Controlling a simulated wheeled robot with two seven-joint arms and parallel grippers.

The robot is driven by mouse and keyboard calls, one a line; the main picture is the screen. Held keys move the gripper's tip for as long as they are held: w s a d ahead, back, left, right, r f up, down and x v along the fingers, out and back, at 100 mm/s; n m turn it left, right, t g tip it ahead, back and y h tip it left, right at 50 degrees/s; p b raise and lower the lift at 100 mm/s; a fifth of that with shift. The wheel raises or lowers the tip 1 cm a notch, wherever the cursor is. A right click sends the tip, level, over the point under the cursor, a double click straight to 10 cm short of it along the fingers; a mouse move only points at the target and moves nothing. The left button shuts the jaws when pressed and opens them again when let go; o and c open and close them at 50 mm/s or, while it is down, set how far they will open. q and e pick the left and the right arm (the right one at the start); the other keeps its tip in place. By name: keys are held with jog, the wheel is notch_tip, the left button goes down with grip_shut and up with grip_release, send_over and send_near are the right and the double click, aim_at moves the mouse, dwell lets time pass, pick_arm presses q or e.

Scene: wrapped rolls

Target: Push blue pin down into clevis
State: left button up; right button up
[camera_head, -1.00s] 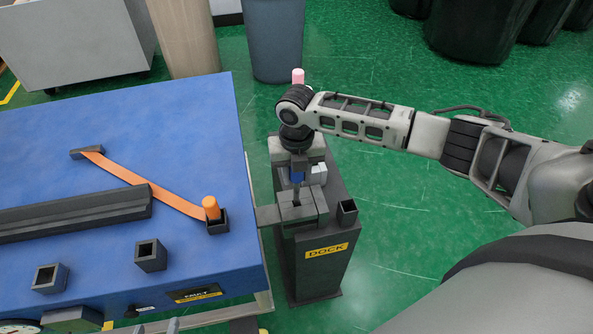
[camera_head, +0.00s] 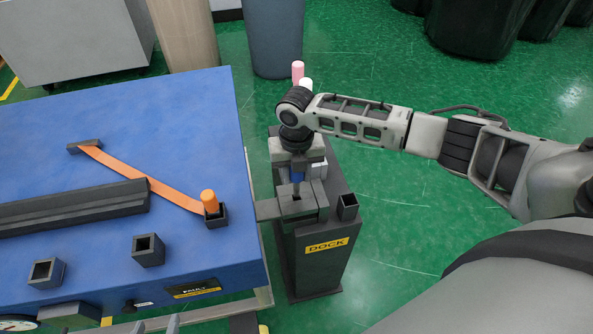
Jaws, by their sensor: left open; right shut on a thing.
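The blue pin (camera_head: 297,174) stands upright above the dark grey clevis (camera_head: 298,207) on top of the dock stand. Its dark lower shaft reaches down to the clevis slot; how deep it sits is hard to tell. My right gripper (camera_head: 297,165) points down over the clevis and is shut on the blue pin. My wrist partly hides the pin's upper end and the jaws. Two grey fingertips of my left gripper (camera_head: 157,326) show at the bottom edge, spread apart and empty, well away from the pin.
A blue table (camera_head: 120,110) fills the left, with an orange pin (camera_head: 209,201) and orange strap (camera_head: 155,187), a dark rail (camera_head: 75,210) and square sockets (camera_head: 148,250). A grey bin (camera_head: 275,35) stands behind. Green floor (camera_head: 420,240) is clear at right.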

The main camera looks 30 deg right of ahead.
aim_at(296, 183)
jog(key=shift+f+b, duration=1.15)
jog(key=shift+f, duration=0.8)
jog(key=o, duration=1.2)
notch_tip(296, 183, up, 16)
jog(key=shift+r, duration=0.1)
